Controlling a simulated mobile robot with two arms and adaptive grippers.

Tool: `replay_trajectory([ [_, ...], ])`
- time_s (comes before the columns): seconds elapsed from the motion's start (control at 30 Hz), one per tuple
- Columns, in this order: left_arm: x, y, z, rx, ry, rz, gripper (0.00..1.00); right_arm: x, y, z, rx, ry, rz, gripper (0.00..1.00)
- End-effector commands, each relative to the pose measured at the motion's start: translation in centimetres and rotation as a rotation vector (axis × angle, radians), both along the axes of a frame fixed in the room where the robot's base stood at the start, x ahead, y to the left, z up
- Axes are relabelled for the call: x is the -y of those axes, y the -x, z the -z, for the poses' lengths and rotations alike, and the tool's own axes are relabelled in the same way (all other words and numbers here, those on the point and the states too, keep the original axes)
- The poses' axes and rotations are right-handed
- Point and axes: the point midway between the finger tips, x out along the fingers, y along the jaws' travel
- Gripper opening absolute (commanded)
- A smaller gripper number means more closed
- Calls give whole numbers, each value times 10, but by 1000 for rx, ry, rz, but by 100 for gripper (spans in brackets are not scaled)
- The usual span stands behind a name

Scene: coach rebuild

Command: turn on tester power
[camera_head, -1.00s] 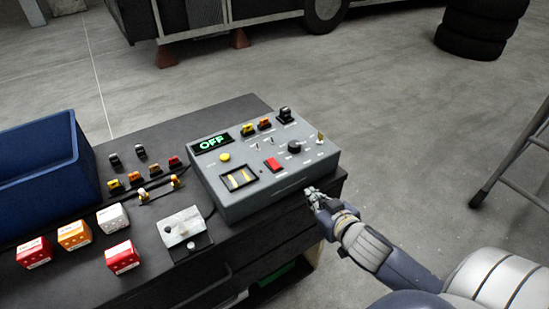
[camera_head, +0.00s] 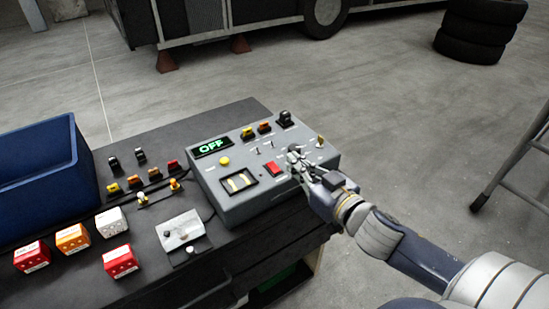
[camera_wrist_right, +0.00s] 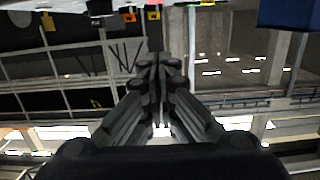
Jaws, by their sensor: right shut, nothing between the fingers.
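The grey tester box (camera_head: 235,206) stands on the dark bench top, and its display (camera_head: 212,146) reads OFF in green. A red rocker switch (camera_head: 274,169) sits on its sloped panel, with a yellow button (camera_head: 224,161) and small toggles to its left and above. My right gripper (camera_head: 294,156) is shut and empty, over the right part of the panel, just right of the red switch. It partly hides the black knob there; I cannot tell whether it touches the panel. The right wrist view shows the closed fingers (camera_wrist_right: 160,65). My left gripper is not in view.
A blue bin (camera_head: 40,185) stands at the left of the bench. Red, orange and white boxes (camera_head: 72,238), small coloured connectors and a small metal plate fixture (camera_head: 181,230) lie in front. A ladder (camera_head: 515,165) and stacked tyres (camera_head: 480,30) stand on the floor at right.

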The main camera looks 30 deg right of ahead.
Motion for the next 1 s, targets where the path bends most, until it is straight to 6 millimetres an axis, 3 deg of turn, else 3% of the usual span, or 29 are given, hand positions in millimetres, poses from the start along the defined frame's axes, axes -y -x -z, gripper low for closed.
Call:
replay_trajectory([
  [0.7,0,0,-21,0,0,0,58,-6,-90,7,1,3,2,0],
  [0.8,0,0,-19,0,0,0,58,-7,-91,28,-4,-1,3,0],
  [1.0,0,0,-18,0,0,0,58,-7,-93,46,-1,1,1,0],
])
